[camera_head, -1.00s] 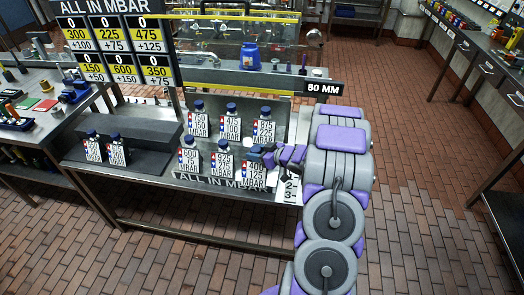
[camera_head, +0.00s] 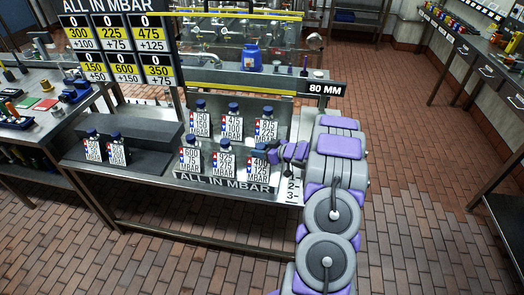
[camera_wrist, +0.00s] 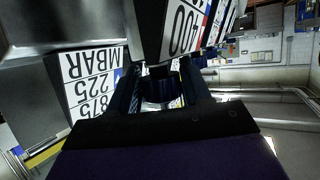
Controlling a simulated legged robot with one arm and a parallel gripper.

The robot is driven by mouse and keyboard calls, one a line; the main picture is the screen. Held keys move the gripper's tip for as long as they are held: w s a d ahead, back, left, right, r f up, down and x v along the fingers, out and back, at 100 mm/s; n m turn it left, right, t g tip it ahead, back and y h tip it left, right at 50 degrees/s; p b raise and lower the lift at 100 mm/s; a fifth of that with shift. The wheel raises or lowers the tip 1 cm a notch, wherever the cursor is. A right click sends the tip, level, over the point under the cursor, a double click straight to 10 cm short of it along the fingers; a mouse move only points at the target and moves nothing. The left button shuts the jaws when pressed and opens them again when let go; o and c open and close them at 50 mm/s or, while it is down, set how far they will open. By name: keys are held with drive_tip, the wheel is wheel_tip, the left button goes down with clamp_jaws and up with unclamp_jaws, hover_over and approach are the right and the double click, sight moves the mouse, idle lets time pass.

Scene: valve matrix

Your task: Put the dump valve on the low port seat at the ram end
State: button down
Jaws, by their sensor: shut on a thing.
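My gripper (camera_head: 272,153) is at the right end of the front row of valves, with its arm reaching in from the right. It is shut on the dark blue cap of a white-labelled valve (camera_head: 258,163) reading 400 and 125. In the wrist view, the two fingers (camera_wrist: 160,92) close around the cap, and the valve's label (camera_wrist: 183,28) shows above it. The valve's base looks slightly above the front strip. No label reads "dump", and I cannot make out the low port seat or the ram end.
Several similar valves stand close by: a middle front one (camera_head: 224,161), a left front one (camera_head: 191,158) and a back row (camera_head: 233,127). Two more (camera_head: 93,149) stand left by a dark step. A sign board (camera_head: 118,50) rises behind left. An "80 MM" sign (camera_head: 325,88) stands behind right.

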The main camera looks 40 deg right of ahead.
drive_tip(key=shift+d, duration=0.2)
drive_tip(key=c, duration=0.5)
unclamp_jaws()
drive_tip(key=shift+d, duration=0.25)
drive_tip(key=shift+a, duration=0.1)
